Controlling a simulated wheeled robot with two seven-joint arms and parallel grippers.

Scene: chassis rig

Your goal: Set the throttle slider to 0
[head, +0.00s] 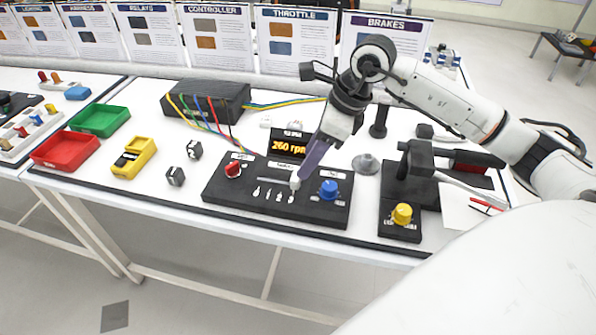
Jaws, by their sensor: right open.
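A black control panel (230,211) lies near the front edge of the table. It has a red knob (233,170), small switches and a blue knob (329,189). The throttle slider (295,183) appears as a small pale cap at the right end of a slot that runs left across the panel. My right gripper (303,175) is open and points down at this cap, its purple fingers right at it. I cannot tell whether they touch it. A display (288,146) behind the panel reads 260 rpm. My left gripper is not in view.
A black box (207,98) with coloured wires stands behind the panel. A black unit with a yellow knob (401,214) is on the right. Two dark cubes, a yellow meter (134,158) and red and green trays are on the left.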

